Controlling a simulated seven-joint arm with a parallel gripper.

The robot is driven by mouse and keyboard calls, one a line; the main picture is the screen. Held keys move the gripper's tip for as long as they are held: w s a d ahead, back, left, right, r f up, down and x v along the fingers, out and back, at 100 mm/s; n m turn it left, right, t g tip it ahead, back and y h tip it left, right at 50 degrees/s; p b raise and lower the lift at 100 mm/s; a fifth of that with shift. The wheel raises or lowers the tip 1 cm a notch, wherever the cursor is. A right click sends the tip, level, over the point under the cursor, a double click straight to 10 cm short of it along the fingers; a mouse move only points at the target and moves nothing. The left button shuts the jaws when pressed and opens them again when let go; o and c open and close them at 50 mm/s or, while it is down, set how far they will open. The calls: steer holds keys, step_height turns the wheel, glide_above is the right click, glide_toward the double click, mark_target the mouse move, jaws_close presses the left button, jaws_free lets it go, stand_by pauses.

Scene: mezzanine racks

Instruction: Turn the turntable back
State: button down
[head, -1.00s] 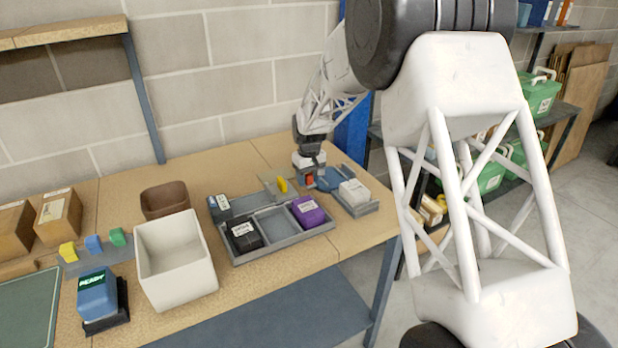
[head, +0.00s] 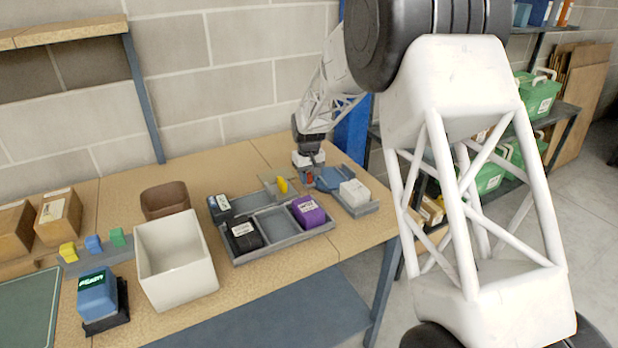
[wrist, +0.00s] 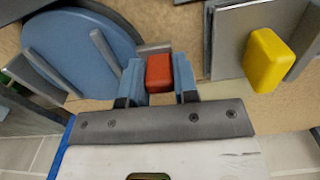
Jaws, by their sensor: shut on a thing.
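The turntable (wrist: 75,58) is a blue disc with upright grey bars on it, at the left of the wrist view. In the head view it is small, a blue patch (head: 329,179) beside the white block. My gripper (wrist: 158,76) is shut on a red block (wrist: 158,72), with a blue finger on each side of it, at the disc's right edge. Whether the red block is fixed to the disc is hidden by the left finger. In the head view my gripper (head: 309,168) is low over the back right of the bench.
A white block (head: 354,192) sits right of the turntable. A grey divided tray (head: 290,245) with black and purple blocks lies in front, near a white bin (head: 184,286).

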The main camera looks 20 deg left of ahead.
steer(key=w+m, duration=0.1)
steer(key=w+a+m, duration=0.1)
steer(key=m, duration=0.1)
steer(key=w+m, duration=0.1)
steer(key=shift+a, duration=0.35)
steer(key=shift+w+a+m, duration=0.2)
steer(key=shift+w+m, duration=0.45)
steer(key=shift+m, duration=0.45)
steer(key=w+m, duration=0.2)
steer(key=shift+m, duration=0.4)
steer(key=w+m, duration=0.2)
steer(key=m, duration=0.1)
steer(key=shift+w+d+m, duration=0.3)
steer(key=shift+w, duration=0.05)
steer(key=m, duration=0.1)
steer(key=w+d+m, duration=0.1)
steer(key=shift+w+m, duration=0.3)
steer(key=shift+w+d+m, duration=0.45)
steer(key=shift+w+m, duration=0.15)
steer(key=shift+m, duration=0.5)
steer(key=c, duration=0.9)
jaws_free()
